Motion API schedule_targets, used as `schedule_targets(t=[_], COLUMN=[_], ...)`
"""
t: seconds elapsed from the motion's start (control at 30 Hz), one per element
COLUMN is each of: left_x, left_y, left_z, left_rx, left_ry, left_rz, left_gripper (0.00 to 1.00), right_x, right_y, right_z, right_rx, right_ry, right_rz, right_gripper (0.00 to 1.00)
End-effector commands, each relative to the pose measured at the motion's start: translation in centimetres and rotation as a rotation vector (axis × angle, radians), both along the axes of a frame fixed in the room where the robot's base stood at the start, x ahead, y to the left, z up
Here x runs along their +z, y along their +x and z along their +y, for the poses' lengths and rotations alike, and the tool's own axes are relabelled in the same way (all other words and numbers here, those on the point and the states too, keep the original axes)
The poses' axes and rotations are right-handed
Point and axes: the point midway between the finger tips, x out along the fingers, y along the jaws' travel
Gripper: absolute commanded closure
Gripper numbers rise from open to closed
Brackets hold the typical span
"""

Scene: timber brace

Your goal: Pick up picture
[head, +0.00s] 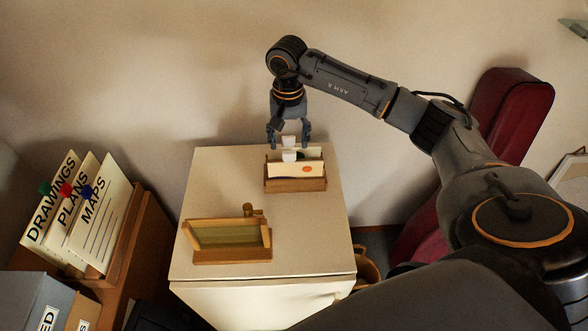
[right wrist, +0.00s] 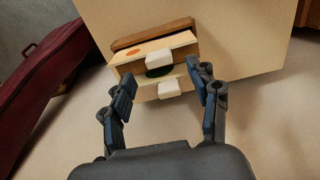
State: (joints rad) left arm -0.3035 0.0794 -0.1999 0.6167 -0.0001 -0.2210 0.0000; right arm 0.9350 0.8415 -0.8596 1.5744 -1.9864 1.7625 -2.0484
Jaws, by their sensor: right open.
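A wooden holder (head: 296,185) stands near the far edge of a cream cabinet top. It holds upright pale cards or pictures; the front one (head: 308,169) has an orange spot, and a dark shape shows behind it. Two white tabs rise from them, a nearer one (head: 289,156) and a farther one (head: 289,141). My right gripper (head: 288,144) points down over the holder, open, with its fingers on either side of the tabs. In the right wrist view, the tabs (right wrist: 168,88) lie between the open fingers (right wrist: 162,78), apart from both. My left gripper is out of view.
A wooden frame with a greenish panel (head: 229,236) leans on a stand at the cabinet's front left, a brass-coloured object (head: 251,210) behind it. Labelled folders (head: 85,205) stand at left. A dark red case (head: 511,110) stands at right. The cabinet top (head: 315,235) is clear at front right.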

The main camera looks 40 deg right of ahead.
Motion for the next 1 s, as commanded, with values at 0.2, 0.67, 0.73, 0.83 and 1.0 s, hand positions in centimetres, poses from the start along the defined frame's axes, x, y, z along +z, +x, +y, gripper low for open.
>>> schedule_targets(t=[0.2,0.67,0.73,0.83,1.0], left_x=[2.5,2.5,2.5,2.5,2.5], left_y=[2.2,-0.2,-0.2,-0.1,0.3], left_z=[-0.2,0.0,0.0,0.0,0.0], left_rx=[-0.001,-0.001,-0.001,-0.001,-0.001], left_ry=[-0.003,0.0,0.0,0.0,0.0], left_rz=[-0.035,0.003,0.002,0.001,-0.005], left_gripper=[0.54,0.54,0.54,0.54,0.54], right_x=[-3.0,-4.8,-4.8,-4.8,-4.8], right_y=[-0.4,-0.2,-0.2,-0.2,-0.2], right_z=[0.2,0.2,0.2,0.2,0.2], right_rx=[-0.001,0.0,0.0,0.0,0.0], right_ry=[0.002,0.001,0.001,0.001,0.001], right_rz=[0.007,0.001,0.001,0.001,0.001], right_gripper=[0.4,0.52,0.66,0.86,0.94])
